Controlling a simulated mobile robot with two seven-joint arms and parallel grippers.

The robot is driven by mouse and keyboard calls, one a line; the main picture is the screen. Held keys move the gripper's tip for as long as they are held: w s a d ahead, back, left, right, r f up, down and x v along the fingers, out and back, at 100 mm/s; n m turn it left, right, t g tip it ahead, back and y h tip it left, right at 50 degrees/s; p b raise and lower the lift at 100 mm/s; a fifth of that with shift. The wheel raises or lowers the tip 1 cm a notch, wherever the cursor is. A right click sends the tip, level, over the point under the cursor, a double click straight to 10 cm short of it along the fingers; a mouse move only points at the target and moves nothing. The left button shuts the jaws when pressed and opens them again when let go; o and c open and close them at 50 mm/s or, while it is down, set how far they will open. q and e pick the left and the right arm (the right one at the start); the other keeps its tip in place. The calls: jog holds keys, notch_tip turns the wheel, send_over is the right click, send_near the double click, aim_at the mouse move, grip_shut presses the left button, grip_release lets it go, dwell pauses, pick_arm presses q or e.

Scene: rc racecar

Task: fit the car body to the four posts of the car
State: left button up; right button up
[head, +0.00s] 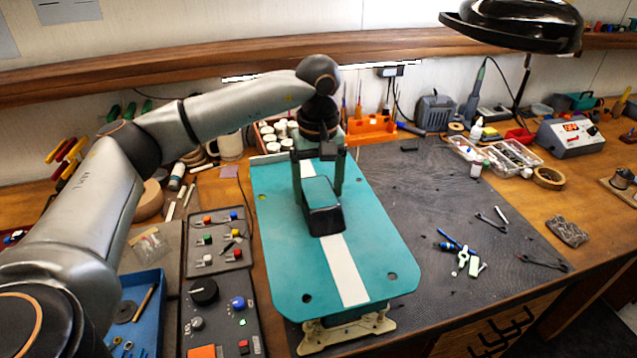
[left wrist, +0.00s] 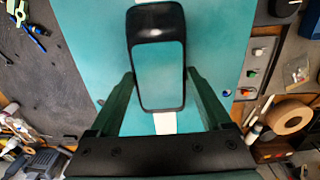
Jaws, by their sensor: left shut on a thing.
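The car body (head: 375,235) is a flat teal plate with a white stripe, corner holes and a black-edged cabin (head: 322,212). It also shows in the left wrist view (left wrist: 90,30). My left gripper (head: 318,185) is above the plate, shut on the cabin, with one finger on each side in the left wrist view (left wrist: 160,76). Part of the pale car chassis (head: 345,332) shows under the plate's near end. The plate hides the rest of the car. I cannot tell whether any post is in a hole. My right gripper is not in view.
A dark mat (head: 450,200) lies under and right of the car. Pens and small parts (head: 462,255) and wrenches (head: 543,262) lie on it. A control box (head: 215,310) and a blue tray (head: 140,310) stand at the left. An orange tool rack (head: 372,130) stands behind.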

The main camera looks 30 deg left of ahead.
aim_at(318, 209)
pick_arm(q)
jog(key=shift+f, duration=0.1)
jog(key=shift+f+b, duration=2.1)
jog(key=shift+f, duration=0.7)
jog(key=shift+f+b, duration=1.15)
jog(key=shift+f, duration=0.45)
jog(key=o, duration=1.2)
jog(key=shift+c, duration=0.2)
jog(key=shift+r, duration=0.1)
notch_tip(318, 209, up, 12)
jog(key=shift+r, duration=0.25)
